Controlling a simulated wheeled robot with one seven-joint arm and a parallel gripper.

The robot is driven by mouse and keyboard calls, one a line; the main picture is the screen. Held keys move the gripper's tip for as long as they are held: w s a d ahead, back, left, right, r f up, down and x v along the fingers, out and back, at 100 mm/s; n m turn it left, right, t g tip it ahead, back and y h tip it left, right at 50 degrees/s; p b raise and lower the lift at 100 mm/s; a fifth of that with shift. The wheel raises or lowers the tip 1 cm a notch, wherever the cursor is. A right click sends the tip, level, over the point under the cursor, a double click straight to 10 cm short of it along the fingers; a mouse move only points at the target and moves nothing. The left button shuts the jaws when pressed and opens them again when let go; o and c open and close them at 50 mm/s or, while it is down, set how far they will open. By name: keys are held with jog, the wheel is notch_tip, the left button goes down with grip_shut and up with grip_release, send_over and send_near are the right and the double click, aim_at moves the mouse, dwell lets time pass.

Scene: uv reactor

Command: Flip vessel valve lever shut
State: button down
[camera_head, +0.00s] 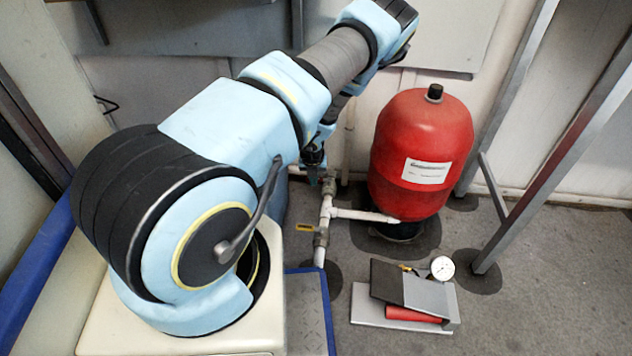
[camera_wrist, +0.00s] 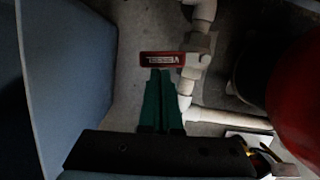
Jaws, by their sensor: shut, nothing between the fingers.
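The vessel valve lever (camera_wrist: 162,58) is a red handle with white lettering, in the upper middle of the wrist view. It sticks out to the left of its valve body (camera_wrist: 199,48), crosswise to the white pipe. The valve body also shows in the head view (camera_head: 328,186), where the red lever cannot be made out. My gripper (camera_wrist: 160,72) has green fingers, shut with nothing between them. The fingertips are at the lever's lower edge in the wrist view; I cannot tell whether they touch it. My gripper also shows in the head view (camera_head: 313,178), just left of the valve.
A red vessel (camera_head: 420,150) stands right of the valve, joined by a white branch pipe (camera_head: 362,215). A yellow lever (camera_head: 306,228) sits on a lower valve. A pedal-like unit with a round gauge (camera_head: 442,268) lies on the floor. Metal frame legs (camera_head: 560,165) stand at right.

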jog(key=shift+w+a+m, duration=0.15)
jog(key=shift+w+m, duration=0.3)
jog(key=shift+m, duration=0.35)
jog(key=shift+r, duration=0.1)
